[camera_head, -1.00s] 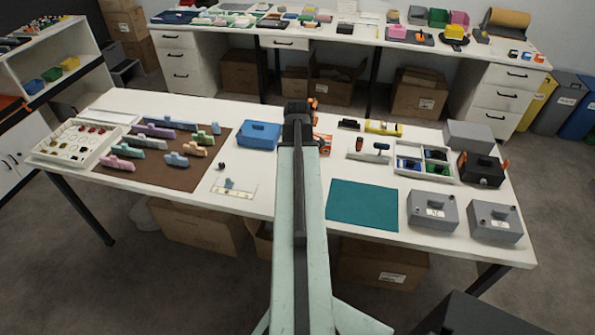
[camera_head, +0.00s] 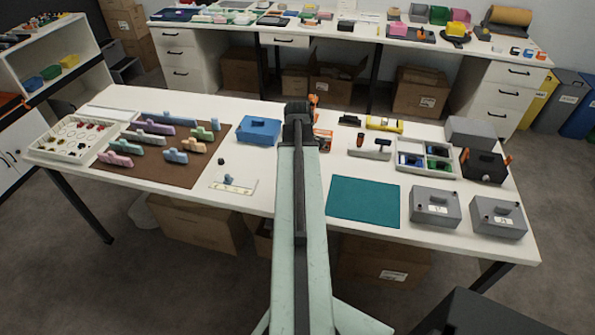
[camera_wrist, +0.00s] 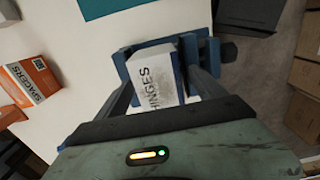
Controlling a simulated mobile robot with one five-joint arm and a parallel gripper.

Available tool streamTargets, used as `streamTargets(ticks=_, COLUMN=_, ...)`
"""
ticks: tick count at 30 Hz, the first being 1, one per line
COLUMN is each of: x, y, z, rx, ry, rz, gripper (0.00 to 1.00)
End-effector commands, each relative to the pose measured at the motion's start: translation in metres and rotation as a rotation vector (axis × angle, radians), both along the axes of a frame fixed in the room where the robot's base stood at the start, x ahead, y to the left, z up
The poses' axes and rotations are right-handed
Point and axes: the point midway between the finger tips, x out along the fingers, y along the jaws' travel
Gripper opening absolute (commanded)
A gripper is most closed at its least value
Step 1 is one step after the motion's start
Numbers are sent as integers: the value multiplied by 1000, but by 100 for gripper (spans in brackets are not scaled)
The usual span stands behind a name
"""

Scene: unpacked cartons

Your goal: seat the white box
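The white box (camera_wrist: 153,78), with "HINGES" printed on its face, sits between the blue fingers of my gripper (camera_wrist: 163,62) in the wrist view. The fingers lie against its two sides, and it looks gripped. It is near the edge of the white table (camera_wrist: 70,95); I cannot tell how high above the top it is. In the head view my gripper (camera_head: 298,112) is at the far side of the table, and my arm hides the white box there.
An orange-and-white SPACERS box (camera_wrist: 34,80) stands to the left in the wrist view. A blue box (camera_head: 259,130) is left of my arm. The teal mat (camera_head: 363,201) is bare. Two grey boxes (camera_head: 435,207) (camera_head: 497,217) stand at the right front.

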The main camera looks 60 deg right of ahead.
Motion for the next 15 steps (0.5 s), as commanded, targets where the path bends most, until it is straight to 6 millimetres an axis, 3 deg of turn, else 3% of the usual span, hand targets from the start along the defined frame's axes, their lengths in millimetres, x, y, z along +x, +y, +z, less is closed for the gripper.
streamTargets(ticks=8, x=0, y=0, z=10, rx=0, ry=0, rz=0, gripper=80)
streamTargets(ticks=15, x=0, y=0, z=51, rx=0, ry=0, rz=0, gripper=80)
